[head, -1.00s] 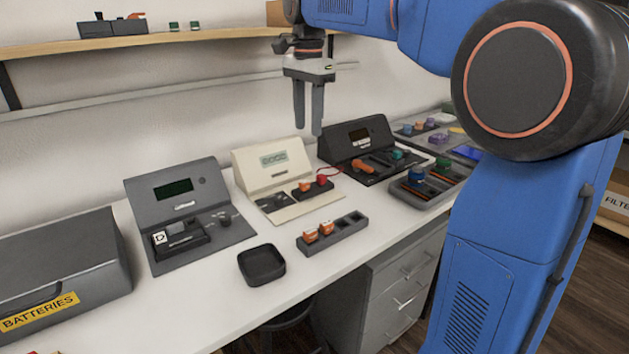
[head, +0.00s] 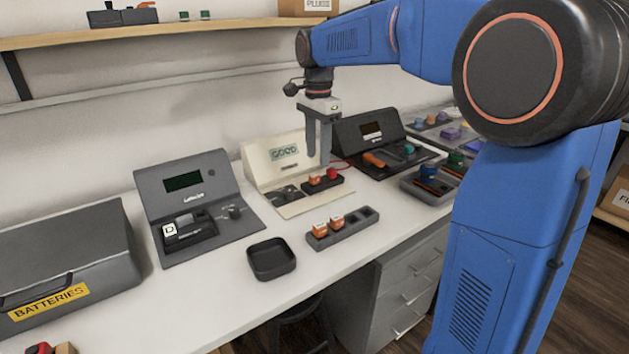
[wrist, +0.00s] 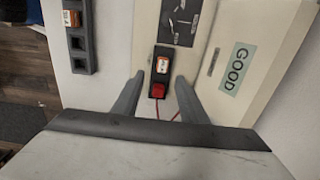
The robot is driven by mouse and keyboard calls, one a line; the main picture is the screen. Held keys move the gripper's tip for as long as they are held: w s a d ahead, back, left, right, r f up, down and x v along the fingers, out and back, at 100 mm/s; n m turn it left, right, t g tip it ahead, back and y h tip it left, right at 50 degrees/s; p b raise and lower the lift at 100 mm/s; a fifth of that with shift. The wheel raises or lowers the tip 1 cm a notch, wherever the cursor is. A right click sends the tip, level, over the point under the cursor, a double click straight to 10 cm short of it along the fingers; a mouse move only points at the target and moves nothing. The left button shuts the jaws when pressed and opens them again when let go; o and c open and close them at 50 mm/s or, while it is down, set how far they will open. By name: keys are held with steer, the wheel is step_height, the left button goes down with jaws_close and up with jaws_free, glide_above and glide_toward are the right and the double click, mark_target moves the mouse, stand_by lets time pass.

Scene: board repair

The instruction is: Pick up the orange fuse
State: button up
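An orange fuse (head: 315,181) with a white label sits in the dark holder on the cream tester (head: 273,168), whose display reads GOOD. In the wrist view this orange fuse (wrist: 162,65) lies between my fingertips in the picture, with a red piece (wrist: 158,90) beside it. My gripper (head: 319,164) points down above the holder, open and empty; its fingers spread apart in the wrist view (wrist: 160,75).
A black tray (head: 271,270) stands left of the rack. A grey tester (head: 183,165) with a battery stands to the left, and a black tester (head: 368,130) stands right of the cream one. A red wire runs by the holder. The front bench strip is mostly clear.

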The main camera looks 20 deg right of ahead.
mark_target(315, 175)
steer(key=shift+w+a+f, duration=0.1)
steer(key=shift+a+f, duration=0.1)
steer(key=shift+f, duration=1.25)
steer(key=shift+a+f, duration=0.2)
steer(key=shift+f, duration=1.25)
jaws_close()
